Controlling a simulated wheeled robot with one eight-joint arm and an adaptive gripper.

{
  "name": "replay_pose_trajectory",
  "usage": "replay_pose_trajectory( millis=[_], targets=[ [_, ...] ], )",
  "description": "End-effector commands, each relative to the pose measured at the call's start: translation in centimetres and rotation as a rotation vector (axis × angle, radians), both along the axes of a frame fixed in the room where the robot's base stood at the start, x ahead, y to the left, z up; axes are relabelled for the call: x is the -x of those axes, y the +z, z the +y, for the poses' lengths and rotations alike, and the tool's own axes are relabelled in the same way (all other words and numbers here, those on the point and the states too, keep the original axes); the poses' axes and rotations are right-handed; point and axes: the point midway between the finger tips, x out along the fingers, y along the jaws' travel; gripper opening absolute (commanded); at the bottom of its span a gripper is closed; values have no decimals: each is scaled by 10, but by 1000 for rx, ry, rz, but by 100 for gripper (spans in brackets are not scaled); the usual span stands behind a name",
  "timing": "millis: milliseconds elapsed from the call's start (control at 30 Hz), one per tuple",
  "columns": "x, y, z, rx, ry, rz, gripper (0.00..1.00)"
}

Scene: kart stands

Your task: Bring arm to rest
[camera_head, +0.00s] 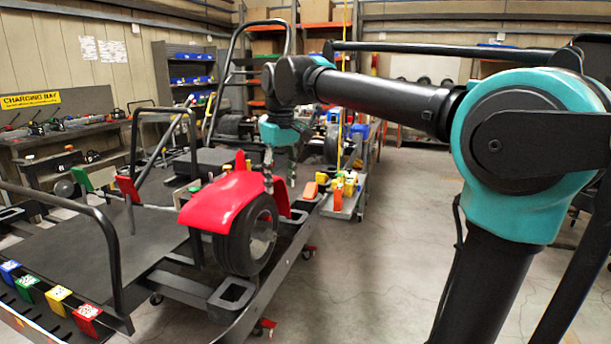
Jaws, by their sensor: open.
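My arm reaches from the right across the upper middle of the view, with its wrist bent downward. My gripper (279,178) points down and is open, its two fingers apart. Nothing can be seen between them. It appears just above or behind the red fender (222,202) and the black wheel (252,236) of the kart stand; the exact gap cannot be told. The fingertips are partly close to the red bodywork in the picture.
The kart stand (85,242) fills the left, with upright black hoops and coloured blocks (58,297) along its front edge. A small tray (342,207) with coloured items is beyond the wheel. A charging bench (60,137) stands at the back left. Floor (365,275) is clear at centre right.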

Motion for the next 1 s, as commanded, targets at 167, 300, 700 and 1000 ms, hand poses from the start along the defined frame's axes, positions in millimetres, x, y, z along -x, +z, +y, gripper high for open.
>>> replay_pose_trajectory(
  millis=[167,300,700,1000],
  targets=[
    [-6,-76,-61,-31,-155,-48,47],
    [7,-145,-117,-59,-300,-97,47],
    [116,-311,-239,-114,-664,-232,47],
    [150,-341,-256,-125,-740,-264,47]
  ],
)
